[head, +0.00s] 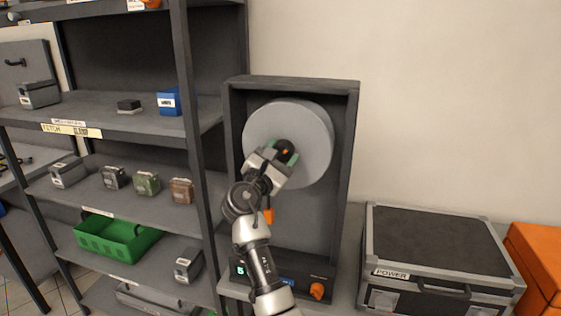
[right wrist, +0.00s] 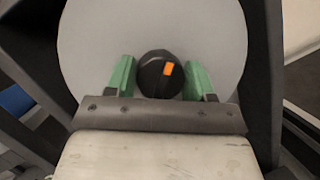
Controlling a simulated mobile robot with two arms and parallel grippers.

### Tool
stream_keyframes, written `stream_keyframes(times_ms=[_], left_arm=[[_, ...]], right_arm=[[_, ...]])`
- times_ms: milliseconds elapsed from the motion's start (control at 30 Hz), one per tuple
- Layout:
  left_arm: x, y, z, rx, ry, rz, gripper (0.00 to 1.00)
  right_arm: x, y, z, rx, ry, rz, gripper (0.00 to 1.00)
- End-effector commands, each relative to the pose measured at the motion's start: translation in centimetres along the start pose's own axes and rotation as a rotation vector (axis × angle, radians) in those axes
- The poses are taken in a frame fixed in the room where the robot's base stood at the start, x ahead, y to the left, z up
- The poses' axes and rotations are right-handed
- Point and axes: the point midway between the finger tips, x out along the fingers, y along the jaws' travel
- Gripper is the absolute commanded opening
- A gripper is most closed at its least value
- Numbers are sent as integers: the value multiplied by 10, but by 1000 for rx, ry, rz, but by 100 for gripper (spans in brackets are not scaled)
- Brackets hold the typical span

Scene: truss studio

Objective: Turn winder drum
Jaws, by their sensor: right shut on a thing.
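The winder drum (head: 314,127) is a large light grey disc inside a dark upright frame (head: 344,180). It also fills the middle of the right wrist view (right wrist: 195,45). A round black knob (right wrist: 158,74) with an orange mark sits at the drum's centre. My right gripper (head: 283,151) is at the knob, with its green fingers on either side. In the right wrist view my right gripper (right wrist: 160,80) is shut on the knob. The hand hides part of the drum's lower left in the head view. My left gripper is out of view.
A shelf unit (head: 205,170) on the left holds several small boxes and a green crate (head: 118,252). A case labelled POWER (head: 440,245) and an orange box (head: 540,262) stand on the right. An orange knob (head: 317,290) and a small display (head: 240,270) are below the drum.

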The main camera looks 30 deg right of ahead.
Motion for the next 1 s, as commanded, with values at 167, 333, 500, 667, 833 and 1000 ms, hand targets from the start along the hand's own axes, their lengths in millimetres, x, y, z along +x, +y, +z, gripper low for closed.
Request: stream_keyframes(times_ms=[167,333,500,667,833,1000], left_arm=[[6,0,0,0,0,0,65],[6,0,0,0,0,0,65],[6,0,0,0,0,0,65],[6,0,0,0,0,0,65],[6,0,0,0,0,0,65],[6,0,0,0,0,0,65]], right_arm=[[0,-2,-2,43,5,-22,11],[0,-1,-2,58,7,-28,11],[0,-1,-2,59,8,-29,11],[0,-1,-2,58,8,-29,11],[0,-1,-1,59,7,-28,78],[0,-1,-1,59,6,-26,78]])
